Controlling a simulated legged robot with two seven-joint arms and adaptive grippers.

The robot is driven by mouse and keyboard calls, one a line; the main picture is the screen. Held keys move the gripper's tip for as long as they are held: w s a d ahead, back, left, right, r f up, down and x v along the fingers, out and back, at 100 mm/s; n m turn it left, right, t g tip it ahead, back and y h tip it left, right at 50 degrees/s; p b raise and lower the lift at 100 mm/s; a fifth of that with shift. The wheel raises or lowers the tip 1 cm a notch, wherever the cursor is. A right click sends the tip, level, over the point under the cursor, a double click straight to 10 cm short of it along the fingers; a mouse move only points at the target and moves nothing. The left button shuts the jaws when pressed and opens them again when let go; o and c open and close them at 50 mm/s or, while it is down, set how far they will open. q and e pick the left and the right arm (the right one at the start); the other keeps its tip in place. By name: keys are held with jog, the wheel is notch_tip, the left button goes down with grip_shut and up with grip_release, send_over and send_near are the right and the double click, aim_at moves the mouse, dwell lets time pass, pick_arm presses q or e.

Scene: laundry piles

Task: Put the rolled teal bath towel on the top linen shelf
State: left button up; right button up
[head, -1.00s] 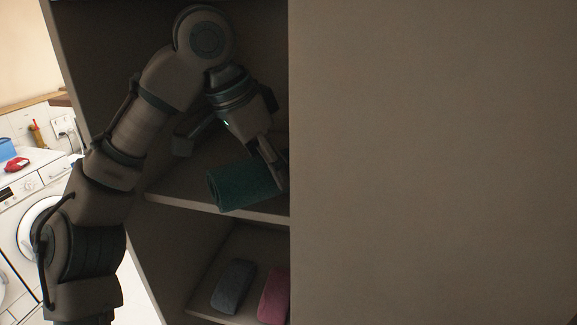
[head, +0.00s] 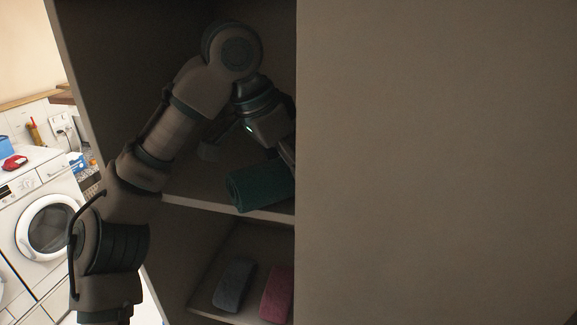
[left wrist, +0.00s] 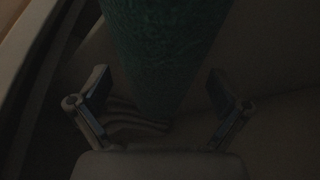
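The rolled teal bath towel (head: 260,187) lies on a shelf board (head: 215,199) in the cabinet, near the board's front edge. A cabinet panel cuts off the shelf on the right. My left gripper (head: 248,153) is just above and behind the towel, with its fingers spread. In the left wrist view the towel (left wrist: 163,45) fills the top middle, and the open fingers (left wrist: 160,92) stand apart on either side with nothing clamped between them. That view is very dark. My right gripper is not in view.
A lower shelf holds a grey roll (head: 233,284) and a pink roll (head: 277,293). A large cabinet panel (head: 435,160) fills the right side of the head view. A white washing machine (head: 48,228) stands at the left.

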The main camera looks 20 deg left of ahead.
aim_at(270, 160)
pick_arm(q)
jog(key=shift+a, duration=0.1)
jog(key=shift+a, duration=0.15)
jog(key=shift+a+r, duration=0.15)
jog(key=shift+r, duration=0.1)
jog(key=s+a+r, duration=0.1)
jog(key=a+r, duration=0.1)
jog(key=shift+s+r, duration=0.3)
jog(key=shift+s, duration=0.05)
jog(key=s+a, duration=0.6)
jog(key=s, duration=0.2)
jog(key=shift+s, duration=0.15)
